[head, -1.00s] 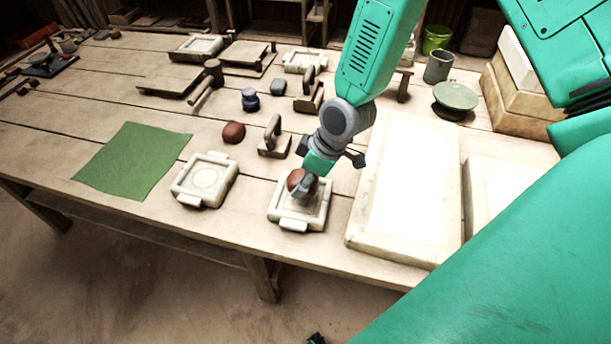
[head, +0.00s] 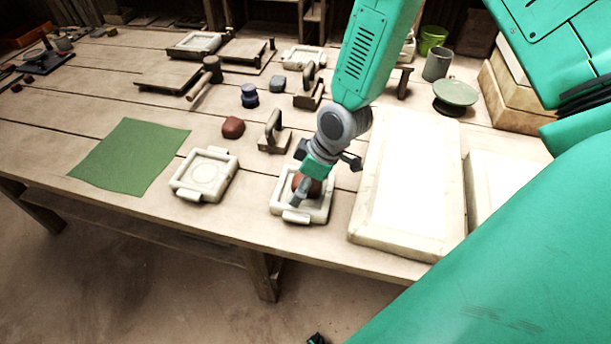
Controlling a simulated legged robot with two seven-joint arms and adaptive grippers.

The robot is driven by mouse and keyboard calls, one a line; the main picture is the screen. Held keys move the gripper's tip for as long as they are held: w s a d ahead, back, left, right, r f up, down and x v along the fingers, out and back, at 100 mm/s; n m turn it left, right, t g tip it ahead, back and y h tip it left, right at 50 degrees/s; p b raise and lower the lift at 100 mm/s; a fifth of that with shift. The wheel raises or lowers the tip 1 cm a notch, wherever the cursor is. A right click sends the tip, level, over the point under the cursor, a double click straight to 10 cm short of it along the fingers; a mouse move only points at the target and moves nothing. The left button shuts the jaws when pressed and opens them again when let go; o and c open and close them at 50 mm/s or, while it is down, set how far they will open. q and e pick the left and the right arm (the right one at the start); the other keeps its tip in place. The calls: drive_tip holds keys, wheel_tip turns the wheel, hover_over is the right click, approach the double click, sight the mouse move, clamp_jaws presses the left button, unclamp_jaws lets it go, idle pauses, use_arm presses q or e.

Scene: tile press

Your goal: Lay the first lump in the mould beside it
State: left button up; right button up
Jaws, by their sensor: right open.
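A red-brown clay lump (head: 313,187) lies in the right pale mould (head: 318,213), partly hidden by my right gripper. My right gripper (head: 302,192) is open, pointing down over that mould, with its fingers beside the lump. Whether a finger still touches the lump I cannot tell. A second red-brown lump (head: 233,127) lies on the table behind the left pale mould (head: 204,177), which is empty and shows a round mark in its floor.
A wooden block with an upright handle (head: 273,140) stands behind the right mould. A large pale slab (head: 405,190) lies close to its right. A green cloth (head: 130,157) lies at the left. The table's front edge is near both moulds.

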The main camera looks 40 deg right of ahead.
drive_tip(key=shift+r, duration=0.35)
use_arm(q)
drive_tip(key=shift+s, duration=0.1)
use_arm(e)
drive_tip(key=v, duration=1.1)
drive_tip(key=shift+s+d, duration=0.15)
drive_tip(key=shift+d, duration=0.05)
drive_tip(key=shift+d+f, duration=0.1)
